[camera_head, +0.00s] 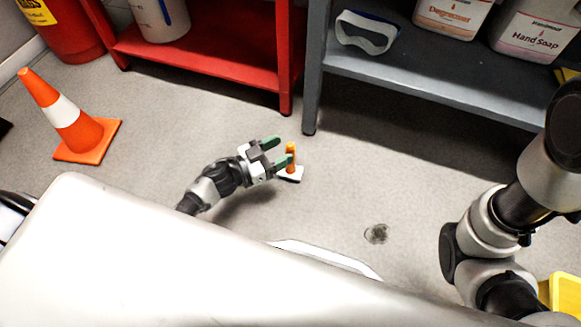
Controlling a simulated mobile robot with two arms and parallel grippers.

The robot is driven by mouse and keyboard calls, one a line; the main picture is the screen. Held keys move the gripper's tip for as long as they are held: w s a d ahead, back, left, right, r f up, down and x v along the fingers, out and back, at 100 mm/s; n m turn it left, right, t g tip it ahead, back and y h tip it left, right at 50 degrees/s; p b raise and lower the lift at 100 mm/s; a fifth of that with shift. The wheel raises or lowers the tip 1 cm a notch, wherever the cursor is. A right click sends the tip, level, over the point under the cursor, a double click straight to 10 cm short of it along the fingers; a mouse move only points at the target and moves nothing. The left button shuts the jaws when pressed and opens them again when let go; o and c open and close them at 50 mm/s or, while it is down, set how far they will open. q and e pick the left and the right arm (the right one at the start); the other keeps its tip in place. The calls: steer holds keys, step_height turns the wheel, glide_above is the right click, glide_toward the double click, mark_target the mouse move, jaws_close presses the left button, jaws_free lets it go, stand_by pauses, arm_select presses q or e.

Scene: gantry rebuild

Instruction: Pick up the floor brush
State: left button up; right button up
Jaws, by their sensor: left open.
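The floor brush (291,172) is a small thing with an upright orange handle and a white base, standing on the floor in the middle of the view. My left gripper (279,151) is open, its two green-tipped fingers pointing right. The fingertips are close to the orange handle, and the lower finger overlaps it in the picture. I cannot tell whether they touch it or whether the handle is between them. My right arm comes in at the right edge, but its gripper is out of view.
A red shelf (215,66) and a grey shelf (430,88) stand behind, with containers and goggles (366,32) on them. An orange cone (68,118) stands at left. A floor drain (376,234) lies right of the brush. The floor around the brush is clear.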

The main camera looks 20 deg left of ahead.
arm_select(q)
steer(key=b+x, duration=0.4)
steer(key=x, duration=0.1)
steer(key=shift+d+f, duration=0.1)
steer(key=shift+d, duration=0.05)
steer(key=shift+c, duration=0.3)
steer(key=c, duration=0.9)
